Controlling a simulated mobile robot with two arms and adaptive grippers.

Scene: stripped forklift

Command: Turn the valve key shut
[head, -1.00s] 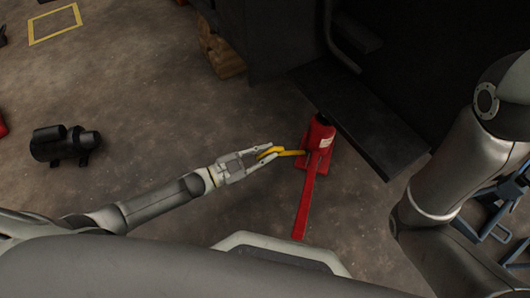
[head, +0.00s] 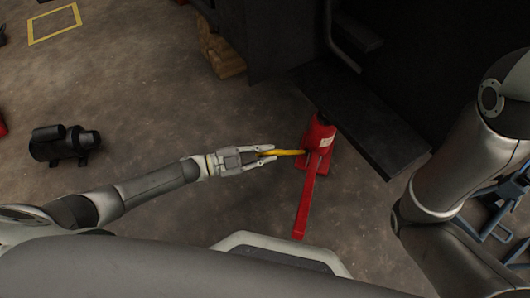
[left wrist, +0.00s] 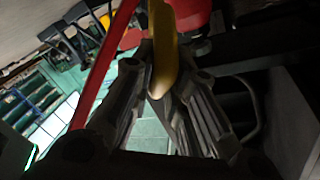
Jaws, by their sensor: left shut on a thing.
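The valve key (head: 290,153) is a yellow bar on the left side of a red jack (head: 318,138) that stands on the floor. My left gripper (head: 268,156) is shut on the free end of the key, which runs roughly level to the right into the jack. In the left wrist view the yellow key (left wrist: 163,50) sits between the two fingertips (left wrist: 160,90). The far end of the key is hidden at the jack. My right arm (head: 450,165) shows at the right, but its gripper is out of view.
The jack's long red handle (head: 305,205) slants down toward my base. The dark forklift body and its step (head: 365,120) stand just right of and behind the jack. A black motor (head: 65,145) lies at left. Floor between is clear.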

